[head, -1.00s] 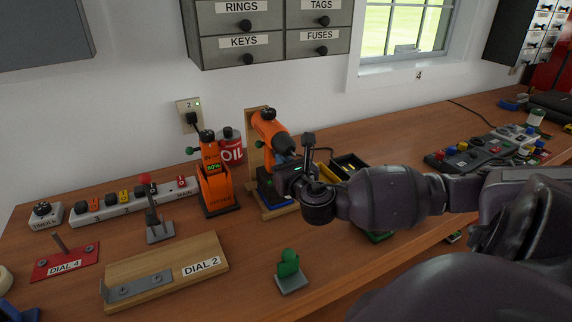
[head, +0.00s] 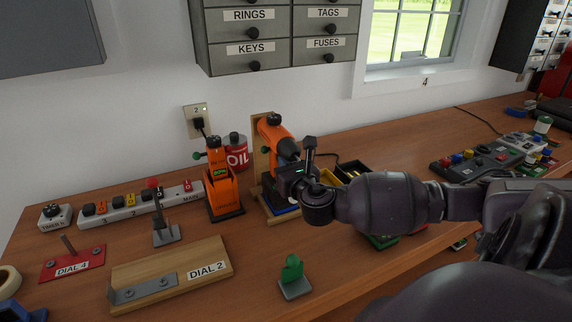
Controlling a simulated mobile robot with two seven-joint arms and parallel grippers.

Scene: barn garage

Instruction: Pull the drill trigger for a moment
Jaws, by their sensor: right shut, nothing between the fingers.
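The orange drill (head: 274,131) with a dark chuck stands against an upright wooden board on the bench, in the middle of the head view. My right gripper (head: 283,179) is in front of the drill's lower part, coming in from the right. It is shut and empty. It hides the drill's handle and trigger area, so I cannot tell whether the fingers touch the trigger. My left gripper is not in view.
An orange device (head: 220,184) with a lit display stands left of the drill, before a red OIL can (head: 237,156). Black bins (head: 350,168) sit behind my right arm.

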